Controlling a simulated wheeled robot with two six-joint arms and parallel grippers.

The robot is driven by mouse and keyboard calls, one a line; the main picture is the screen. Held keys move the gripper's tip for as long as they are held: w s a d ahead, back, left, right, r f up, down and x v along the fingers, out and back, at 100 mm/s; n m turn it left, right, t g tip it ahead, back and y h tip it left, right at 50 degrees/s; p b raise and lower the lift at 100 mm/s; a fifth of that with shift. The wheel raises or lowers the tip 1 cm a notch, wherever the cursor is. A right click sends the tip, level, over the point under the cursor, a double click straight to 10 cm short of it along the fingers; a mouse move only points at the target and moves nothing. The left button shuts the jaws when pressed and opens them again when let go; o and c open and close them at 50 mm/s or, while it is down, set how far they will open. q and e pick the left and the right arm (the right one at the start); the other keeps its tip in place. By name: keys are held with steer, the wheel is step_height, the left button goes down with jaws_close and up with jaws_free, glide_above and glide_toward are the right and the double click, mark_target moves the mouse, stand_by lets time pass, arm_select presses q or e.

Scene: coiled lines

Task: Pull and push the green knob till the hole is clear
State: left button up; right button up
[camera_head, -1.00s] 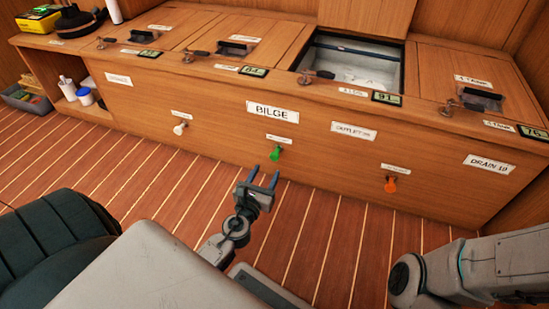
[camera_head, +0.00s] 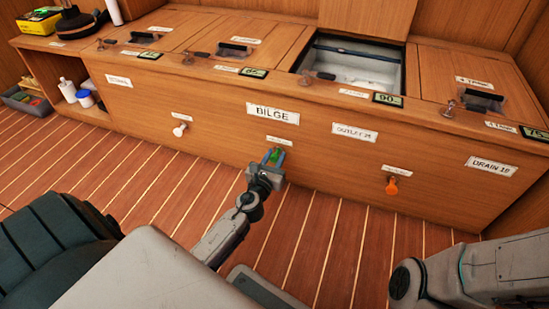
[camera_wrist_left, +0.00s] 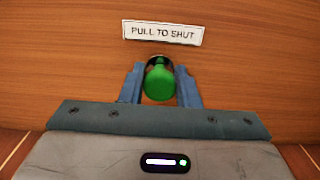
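The green knob (camera_head: 275,155) sticks out of the wooden front panel under the BILGE label (camera_head: 272,113). It also shows in the left wrist view (camera_wrist_left: 159,84), below a sign (camera_wrist_left: 163,33) reading PULL TO SHUT. My left gripper (camera_head: 274,158) is at the knob, with one blue finger on each side of it. In the left wrist view the fingers (camera_wrist_left: 160,86) stand open, with a narrow gap either side of the knob. I cannot make out the hole. My right gripper is out of view.
A white knob (camera_head: 179,130) is to the left and an orange knob (camera_head: 392,186) to the right on the same panel. Above, an open hatch (camera_head: 352,68) shows a pale bin. Latches and small displays line the bench top. Striped floor in front is clear.

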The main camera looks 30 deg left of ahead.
arm_select(q)
jaws_close()
steer(key=shift+v, duration=2.75)
steer(key=o, duration=0.7)
jaws_free()
steer(key=shift+c, duration=0.2)
steer(key=v, duration=1)
steer(key=shift+s, duration=0.4)
